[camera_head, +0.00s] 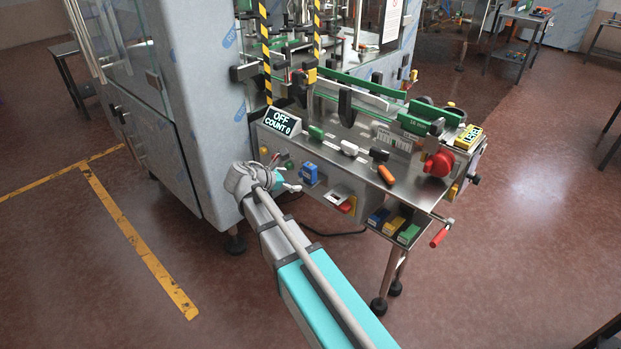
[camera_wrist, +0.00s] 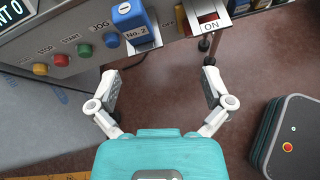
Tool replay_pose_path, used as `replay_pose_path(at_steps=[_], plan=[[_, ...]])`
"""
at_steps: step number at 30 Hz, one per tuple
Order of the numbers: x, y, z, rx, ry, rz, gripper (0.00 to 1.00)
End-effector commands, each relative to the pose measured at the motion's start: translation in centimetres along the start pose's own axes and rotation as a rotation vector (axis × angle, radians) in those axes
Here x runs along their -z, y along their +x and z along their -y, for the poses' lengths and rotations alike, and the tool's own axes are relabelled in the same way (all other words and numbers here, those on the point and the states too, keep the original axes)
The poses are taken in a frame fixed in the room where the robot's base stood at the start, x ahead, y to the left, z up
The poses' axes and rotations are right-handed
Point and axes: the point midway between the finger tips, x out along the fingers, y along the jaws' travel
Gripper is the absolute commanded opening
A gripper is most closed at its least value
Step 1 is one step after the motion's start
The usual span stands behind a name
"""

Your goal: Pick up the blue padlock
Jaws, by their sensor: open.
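The blue padlock (camera_head: 309,173) is at the front panel of the steel machine bench. In the wrist view the blue padlock (camera_wrist: 128,14) is at the top, left of centre, with a "No. 2" label on its lower part. Its shackle cannot be made out. My gripper (camera_wrist: 161,75) is open and empty, its two fingers spread wide with only floor between them. The padlock lies beyond the fingertips, up and a little left in the wrist view, apart from them. In the head view my gripper (camera_head: 283,184) is just left of and below the padlock.
Coloured buttons (camera_wrist: 62,60) sit left of the padlock. A metal plate marked "ON" (camera_wrist: 210,26) projects on its right. Blue, yellow and green bins (camera_head: 394,225) hang under the bench's right side. A tall grey cabinet (camera_head: 192,110) stands left.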

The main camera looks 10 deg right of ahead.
Motion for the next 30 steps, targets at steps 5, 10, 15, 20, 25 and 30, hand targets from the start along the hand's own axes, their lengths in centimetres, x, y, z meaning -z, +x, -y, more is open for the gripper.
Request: replay_pose_path(at_steps=[5, 10, 15, 20, 25, 30], plan=[[0.1, -1.3, -2.7, -0.051, -0.177, 0.095, 1.00], [0.0, -1.8, -3.4, -0.062, -0.234, 0.126, 1.00], [0.0, -1.8, -3.3, -0.062, -0.236, 0.127, 1.00], [-0.1, -1.7, -3.3, -0.061, -0.234, 0.126, 1.00], [-0.1, -0.8, -3.4, -0.059, -0.233, 0.126, 1.00], [-0.2, 1.3, -3.5, -0.058, -0.233, 0.126, 1.00]])
